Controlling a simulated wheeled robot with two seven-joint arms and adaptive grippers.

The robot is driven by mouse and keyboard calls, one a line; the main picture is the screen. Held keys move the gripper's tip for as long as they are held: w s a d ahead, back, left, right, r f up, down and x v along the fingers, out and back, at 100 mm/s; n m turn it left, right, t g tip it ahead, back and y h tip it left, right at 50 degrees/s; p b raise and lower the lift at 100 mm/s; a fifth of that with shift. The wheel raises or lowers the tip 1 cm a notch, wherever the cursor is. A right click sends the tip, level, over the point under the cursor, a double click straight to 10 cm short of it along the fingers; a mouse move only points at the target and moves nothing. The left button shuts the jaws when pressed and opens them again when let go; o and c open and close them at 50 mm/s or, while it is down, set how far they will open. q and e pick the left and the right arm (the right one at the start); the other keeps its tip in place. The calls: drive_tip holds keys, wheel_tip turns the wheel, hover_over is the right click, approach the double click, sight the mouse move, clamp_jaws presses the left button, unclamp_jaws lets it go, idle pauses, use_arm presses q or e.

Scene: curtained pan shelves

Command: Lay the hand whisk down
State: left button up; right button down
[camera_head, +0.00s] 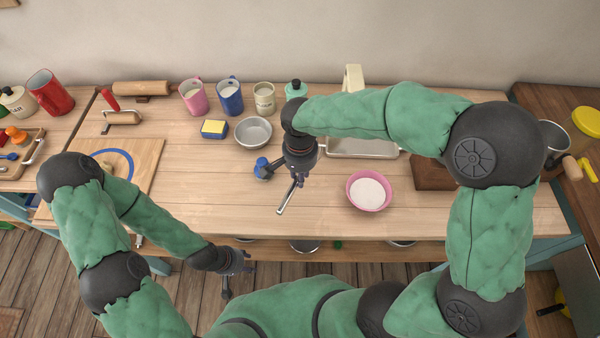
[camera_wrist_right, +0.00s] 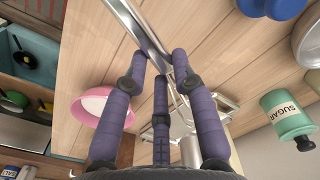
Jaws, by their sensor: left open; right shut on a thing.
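The hand whisk (camera_head: 286,199) shows as a slim silver metal handle over the middle of the wooden table. My right gripper (camera_head: 297,181) is shut on it and holds it at a slant. In the right wrist view the whisk (camera_wrist_right: 146,24) runs between the purple fingers of the right gripper (camera_wrist_right: 163,60). I cannot tell whether it touches the tabletop, and its wire end is not clear. My left gripper (camera_head: 227,288) is open and empty, low in front of the table's front edge.
A blue object (camera_head: 262,168) stands just left of the right gripper. A metal bowl (camera_head: 253,132) is behind it, and a pink bowl (camera_head: 369,191) is to the right. A cutting board (camera_head: 140,158) lies at left. The table (camera_head: 215,200) is clear at front centre-left.

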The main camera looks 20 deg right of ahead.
drive_tip(key=shift+f+b, duration=2.2)
drive_tip(key=shift+f, duration=0.9)
drive_tip(key=c, duration=1.3)
unclamp_jaws()
drive_tip(key=o, duration=0.5)
drive_tip(key=shift+r, duration=0.15)
wheel_tip(320, 180, up, 12)
drive_tip(key=shift+f, duration=0.1)
drive_tip(key=shift+s, duration=0.1)
